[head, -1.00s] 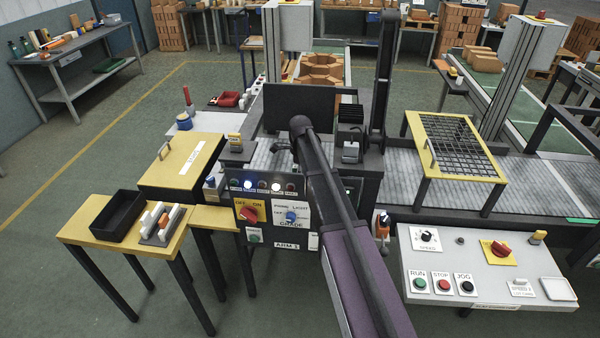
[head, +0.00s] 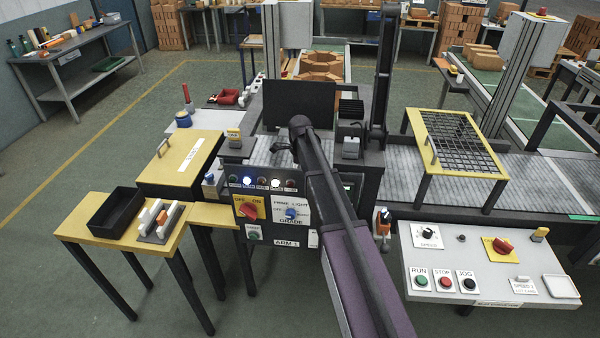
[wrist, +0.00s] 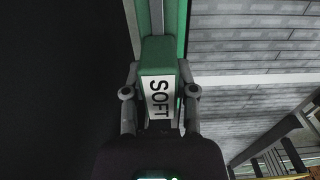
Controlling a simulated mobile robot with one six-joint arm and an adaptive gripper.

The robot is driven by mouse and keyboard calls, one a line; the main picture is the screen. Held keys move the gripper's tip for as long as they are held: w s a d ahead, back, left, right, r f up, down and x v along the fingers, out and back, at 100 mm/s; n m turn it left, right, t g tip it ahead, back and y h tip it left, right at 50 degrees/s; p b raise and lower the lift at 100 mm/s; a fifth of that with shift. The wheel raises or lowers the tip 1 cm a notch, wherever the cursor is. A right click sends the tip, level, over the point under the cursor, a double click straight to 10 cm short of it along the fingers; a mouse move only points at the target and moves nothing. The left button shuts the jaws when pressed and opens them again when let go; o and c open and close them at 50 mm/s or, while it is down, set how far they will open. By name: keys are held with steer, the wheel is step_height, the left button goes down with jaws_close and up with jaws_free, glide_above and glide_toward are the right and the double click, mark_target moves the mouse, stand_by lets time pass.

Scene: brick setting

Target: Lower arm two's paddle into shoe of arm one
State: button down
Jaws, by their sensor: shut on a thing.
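In the wrist view my gripper (wrist: 160,76) is shut on a green piece (wrist: 158,52) with a white label reading SOFT. A green strip runs on from it to the top of the picture. I cannot tell whether this piece is part of arm two's paddle. In the head view my gripper and what it holds are hidden behind my own arm. A control panel labelled ARM (head: 287,243), its number hard to read, stands below the arm with a row of small lamps. A dark upright plate (head: 300,104) stands behind my arm. I cannot make out the shoe.
A yellow-topped box (head: 198,148) and a small table with a black tray (head: 116,212) stand at left. A grey conveyor (head: 400,178) passes under a yellow-framed grate (head: 425,128) at right. A control desk (head: 500,262) is at front right. The floor at left is clear.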

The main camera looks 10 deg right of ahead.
steer(key=shift+f+b, duration=0.75)
steer(key=shift+f, duration=0.1)
steer(key=shift+c, duration=1.6)
jaws_free()
steer(key=shift+r, duration=0.2)
step_height(320, 180, up, 14)
steer(key=p, duration=1.4)
steer(key=shift+f, duration=0.2)
